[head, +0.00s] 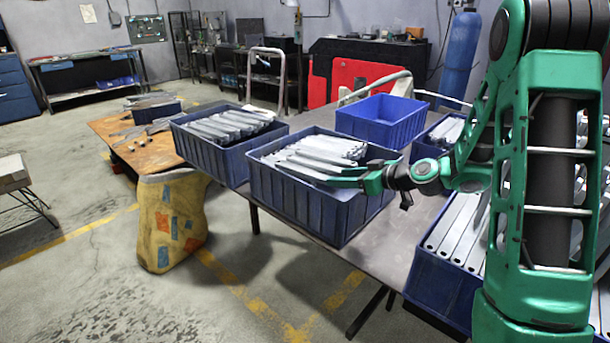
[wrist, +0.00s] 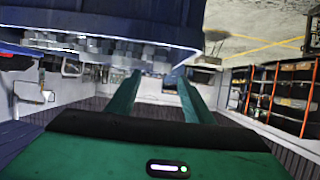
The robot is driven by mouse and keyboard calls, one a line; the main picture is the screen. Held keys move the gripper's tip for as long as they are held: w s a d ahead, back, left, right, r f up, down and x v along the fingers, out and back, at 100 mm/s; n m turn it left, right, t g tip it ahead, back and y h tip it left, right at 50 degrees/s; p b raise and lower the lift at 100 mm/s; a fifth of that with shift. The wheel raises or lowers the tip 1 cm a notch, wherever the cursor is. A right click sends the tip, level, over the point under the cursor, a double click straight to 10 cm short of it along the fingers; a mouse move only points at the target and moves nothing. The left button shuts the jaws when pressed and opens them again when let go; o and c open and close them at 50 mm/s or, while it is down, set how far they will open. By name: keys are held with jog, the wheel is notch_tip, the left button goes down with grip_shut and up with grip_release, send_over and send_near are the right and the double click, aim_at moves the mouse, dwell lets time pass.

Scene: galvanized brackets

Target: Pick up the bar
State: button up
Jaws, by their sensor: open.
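Grey metal bars (head: 318,150) lie side by side in the middle blue bin (head: 305,201) on the table. Which of them is the bar meant, I cannot tell. My gripper (head: 343,177) is at the right part of this bin, low by the bars, with its fingers pointing left. In the wrist view my gripper (wrist: 156,76) shows two green fingers spread apart, with no bar clearly held between them. Grey bar ends (wrist: 110,46) show above the fingers there, along a blue bin wall. Whether the fingertips touch a bar is unclear.
Another blue bin of bars (head: 228,156) stands to the left. A blue bin that looks empty (head: 382,122) stands behind. A further bin of bars (head: 440,268) is at the front right beside my arm. Bare table (head: 383,240) shows between the bins.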

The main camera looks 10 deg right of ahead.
aim_at(321, 176)
jog(key=shift+r+x, duration=0.1)
jog(key=shift+x, duration=1.5)
jog(key=shift+r+x, duration=0.15)
jog(key=shift+x, duration=1.4)
jog(key=shift+a, duration=0.1)
grip_shut()
jog(key=shift+r, duration=0.1)
jog(key=shift+r, duration=0.45)
jog(key=r, duration=0.3)
jog(key=shift+a+r, duration=0.3)
jog(key=shift+r, duration=0.1)
jog(key=s+a+r, duration=0.4)
jog(key=a+r, duration=0.2)
jog(key=a, duration=0.4)
jog(key=shift+s, duration=0.2)
